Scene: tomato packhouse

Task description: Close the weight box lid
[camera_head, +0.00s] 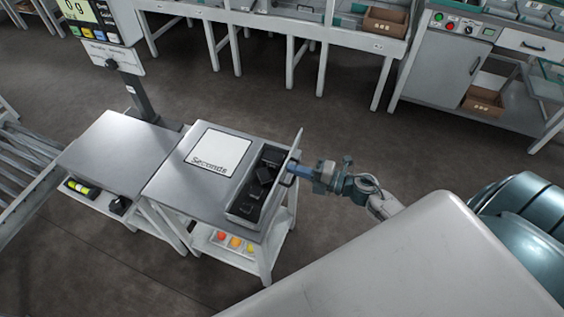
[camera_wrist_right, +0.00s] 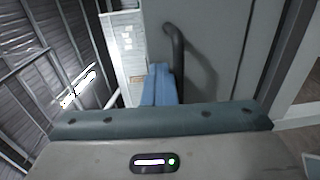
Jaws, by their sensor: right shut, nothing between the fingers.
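The weight box (camera_head: 241,207) is a grey box with dark weights in a black insert. It sits on the right part of the steel table. Its lid (camera_head: 297,142) stands open, roughly upright, along the box's right side. A dark handle (camera_head: 289,180) is on the lid; in the right wrist view the handle (camera_wrist_right: 177,50) stands out from the grey lid panel (camera_wrist_right: 215,45). My right gripper (camera_head: 292,169) is at the lid's outer side by the handle. Its blue fingers (camera_wrist_right: 160,82) are shut and empty, just left of the handle in the wrist view; I cannot tell whether they touch. My left gripper is out of view.
A white "Seconds" sheet (camera_head: 218,152) lies on the table left of the box. A scale display (camera_head: 98,20) stands behind the left table (camera_head: 120,145). A tray of coloured items (camera_head: 233,242) is on the lower shelf. Open floor (camera_head: 370,130) lies behind my right arm.

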